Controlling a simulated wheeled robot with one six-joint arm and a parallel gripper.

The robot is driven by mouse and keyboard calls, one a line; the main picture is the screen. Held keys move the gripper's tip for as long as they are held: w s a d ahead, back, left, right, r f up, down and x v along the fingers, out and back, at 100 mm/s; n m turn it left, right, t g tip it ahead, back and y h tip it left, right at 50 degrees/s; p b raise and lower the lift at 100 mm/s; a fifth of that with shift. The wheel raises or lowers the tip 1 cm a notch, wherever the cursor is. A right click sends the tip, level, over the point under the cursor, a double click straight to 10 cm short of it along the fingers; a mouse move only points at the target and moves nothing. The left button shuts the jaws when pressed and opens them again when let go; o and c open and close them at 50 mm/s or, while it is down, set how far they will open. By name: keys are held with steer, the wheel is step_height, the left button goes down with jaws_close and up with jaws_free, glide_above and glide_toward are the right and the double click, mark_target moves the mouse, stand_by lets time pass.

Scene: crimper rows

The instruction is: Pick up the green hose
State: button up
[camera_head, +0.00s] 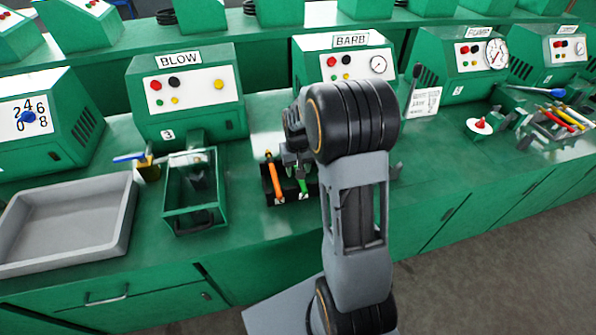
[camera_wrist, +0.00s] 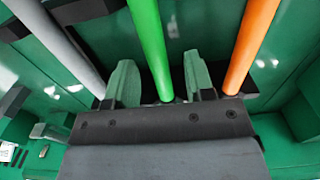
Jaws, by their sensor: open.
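The green hose (camera_wrist: 148,40) runs down the middle of the wrist view, between the two fingers of my gripper (camera_wrist: 161,82). The fingers are open, one on each side of it, with a visible gap on both sides. In the head view the green hose (camera_head: 302,186) shows as a short length in a dark holder on the bench. My gripper (camera_head: 295,158) is over the holder there, partly hidden by my arm. The hose's lower end is hidden behind the gripper body in the wrist view.
An orange hose (camera_wrist: 252,45) stands close to the right of the green one, and a grey hose (camera_wrist: 62,45) to the left. The orange hose (camera_head: 273,182) also shows in the head view. A green open box (camera_head: 170,222) and a grey tray (camera_head: 122,240) stand further left.

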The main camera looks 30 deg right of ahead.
jaws_close()
stand_by(0.4)
steer(key=shift+r, duration=0.15)
